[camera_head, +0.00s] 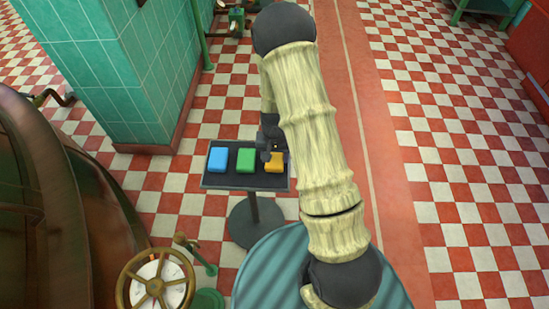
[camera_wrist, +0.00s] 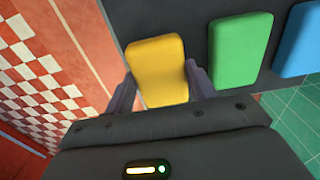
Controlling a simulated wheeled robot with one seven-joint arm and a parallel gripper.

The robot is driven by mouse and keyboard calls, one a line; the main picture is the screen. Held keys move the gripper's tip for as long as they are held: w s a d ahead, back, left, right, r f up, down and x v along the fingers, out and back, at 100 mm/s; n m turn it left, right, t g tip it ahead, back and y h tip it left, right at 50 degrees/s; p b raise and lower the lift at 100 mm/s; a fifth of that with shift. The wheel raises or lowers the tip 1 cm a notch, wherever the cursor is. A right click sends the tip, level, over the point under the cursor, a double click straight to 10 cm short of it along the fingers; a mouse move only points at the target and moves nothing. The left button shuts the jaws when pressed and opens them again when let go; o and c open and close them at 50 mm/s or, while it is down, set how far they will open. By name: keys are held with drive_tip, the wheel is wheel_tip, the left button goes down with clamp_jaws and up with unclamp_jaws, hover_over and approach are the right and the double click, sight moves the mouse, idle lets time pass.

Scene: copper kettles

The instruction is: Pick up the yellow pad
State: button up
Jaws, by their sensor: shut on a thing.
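The yellow pad (camera_wrist: 158,68) lies at the end of the dark stand top (camera_wrist: 196,35), and in the head view it (camera_head: 274,163) is at the right end, partly covered by my gripper. My gripper (camera_wrist: 160,82) has one finger on each side of the pad and is shut on it. In the head view my gripper (camera_head: 273,150) reaches down over the stand from my arm. I cannot tell whether the pad is clear of the stand top.
A green pad (camera_head: 245,160) lies beside the yellow one, and a blue pad (camera_head: 218,160) is at the left end. A large copper kettle (camera_head: 60,200) and a brass handwheel (camera_head: 155,283) stand at the left. A green tiled pillar (camera_head: 130,70) rises behind. Checkered floor is open at the right.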

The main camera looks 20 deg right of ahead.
sight(275, 158)
wheel_tip(275, 158, up, 9)
drive_tip(key=shift+f+p, duration=0.1)
drive_tip(key=shift+p, duration=0.45)
drive_tip(key=o, duration=0.4)
drive_tip(key=shift+c, duration=1.2)
drive_tip(key=w+n, duration=0.1)
drive_tip(key=w+f+n, duration=0.1)
drive_tip(key=n, duration=0.1)
drive_tip(key=shift+w+n, duration=0.3)
drive_tip(key=shift+w, duration=0.05)
drive_tip(key=shift+s+d, duration=0.1)
